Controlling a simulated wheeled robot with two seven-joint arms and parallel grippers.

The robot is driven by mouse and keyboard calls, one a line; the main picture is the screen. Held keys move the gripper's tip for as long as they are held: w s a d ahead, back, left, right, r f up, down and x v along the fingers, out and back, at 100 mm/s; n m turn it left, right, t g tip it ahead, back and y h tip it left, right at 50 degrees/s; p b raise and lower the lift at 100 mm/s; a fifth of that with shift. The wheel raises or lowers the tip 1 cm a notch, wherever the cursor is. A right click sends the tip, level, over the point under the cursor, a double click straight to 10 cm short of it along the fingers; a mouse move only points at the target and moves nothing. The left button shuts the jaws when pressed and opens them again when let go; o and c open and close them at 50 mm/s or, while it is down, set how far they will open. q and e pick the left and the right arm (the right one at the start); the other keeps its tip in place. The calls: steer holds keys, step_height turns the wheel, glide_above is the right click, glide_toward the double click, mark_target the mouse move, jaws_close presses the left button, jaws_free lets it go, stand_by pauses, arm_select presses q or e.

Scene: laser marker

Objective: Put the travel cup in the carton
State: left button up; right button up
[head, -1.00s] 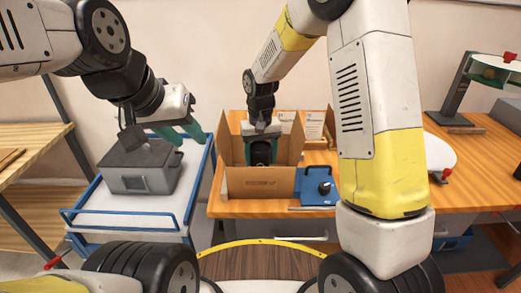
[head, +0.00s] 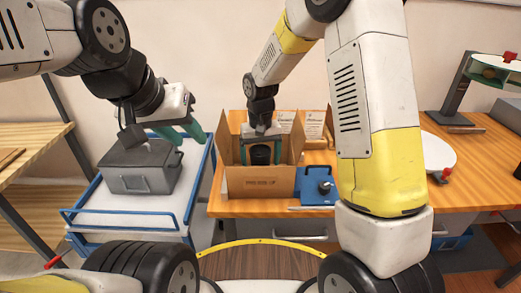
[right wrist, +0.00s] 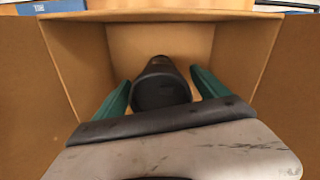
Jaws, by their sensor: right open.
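The travel cup (head: 260,156) is dark and stands inside the open cardboard carton (head: 260,184) on the wooden table. In the right wrist view the cup (right wrist: 161,84) is inside the carton (right wrist: 85,62), between the two green fingers. My right gripper (head: 262,152) reaches down into the carton from above, its fingers open on either side of the cup with gaps. The cup's base is hard to make out. My left gripper (head: 192,132) has green fingers and hangs over the grey box on the trolley at left. Its finger gap is not clear.
A grey case (head: 142,170) sits on the blue-railed trolley (head: 120,215). A blue device (head: 318,186) with a black knob stands right of the carton. The carton flaps stand up around my right gripper.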

step_height(320, 180, up, 12)
steer(key=shift+f, duration=0.25)
steer(key=s+d+r+m+t+y, duration=0.1)
steer(key=s+d+r+t+y, duration=0.15)
steer(key=s+d+r, duration=0.7)
steer(key=s+d+r+m+t, duration=0.1)
steer(key=s+d+t, duration=0.2)
steer(key=s, duration=0.8)
steer(key=shift+d+r+t, duration=0.15)
steer(key=shift+d+t, duration=0.2)
steer(key=shift+d, duration=0.4)
arm_select(q)
steer(key=shift+c, duration=0.5)
arm_select(e)
steer(key=shift+s, duration=0.1)
